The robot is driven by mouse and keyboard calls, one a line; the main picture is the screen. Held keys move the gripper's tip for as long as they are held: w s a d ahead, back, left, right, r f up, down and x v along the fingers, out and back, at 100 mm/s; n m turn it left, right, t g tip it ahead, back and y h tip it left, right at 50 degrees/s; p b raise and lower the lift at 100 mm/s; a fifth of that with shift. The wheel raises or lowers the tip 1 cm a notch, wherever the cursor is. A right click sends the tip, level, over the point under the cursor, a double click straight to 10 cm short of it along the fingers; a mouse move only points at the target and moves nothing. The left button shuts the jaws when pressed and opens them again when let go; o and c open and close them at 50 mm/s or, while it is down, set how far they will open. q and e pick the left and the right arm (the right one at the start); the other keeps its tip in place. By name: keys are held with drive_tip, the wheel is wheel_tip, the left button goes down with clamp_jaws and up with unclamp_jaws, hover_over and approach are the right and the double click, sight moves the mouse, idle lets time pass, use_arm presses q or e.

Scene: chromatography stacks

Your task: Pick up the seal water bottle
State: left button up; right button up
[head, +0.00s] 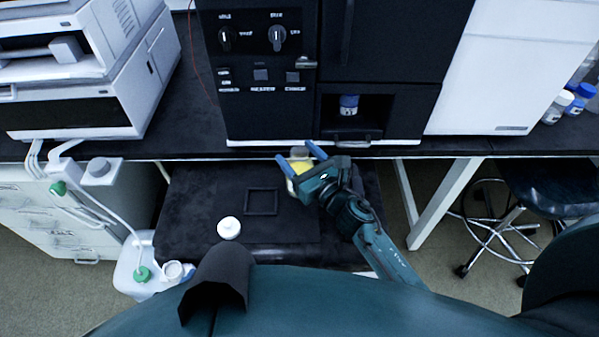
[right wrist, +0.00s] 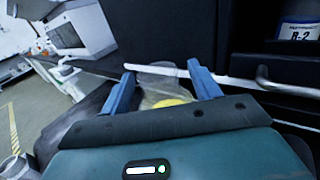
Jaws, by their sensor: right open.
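A clear bottle with yellow in it or on it (head: 300,166) stands at the back of the black pull-out shelf, just below the bench edge. I take it for the seal water bottle, but no label is readable. My right gripper (head: 299,158) is open, with its blue fingers on either side of the bottle. The right wrist view shows the clear bottle (right wrist: 163,80) between the fingers, with yellow low down partly hidden by the gripper body. I cannot tell whether the fingers touch it. My left gripper is not in view.
A round white cap-like item (head: 229,229) lies on the black shelf (head: 185,205). A blue-capped bottle (head: 349,105) stands in the black instrument's niche above, close to the right gripper. A white jug (head: 135,262) with tubing is at the left.

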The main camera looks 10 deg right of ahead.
clamp_jaws()
idle(0.7)
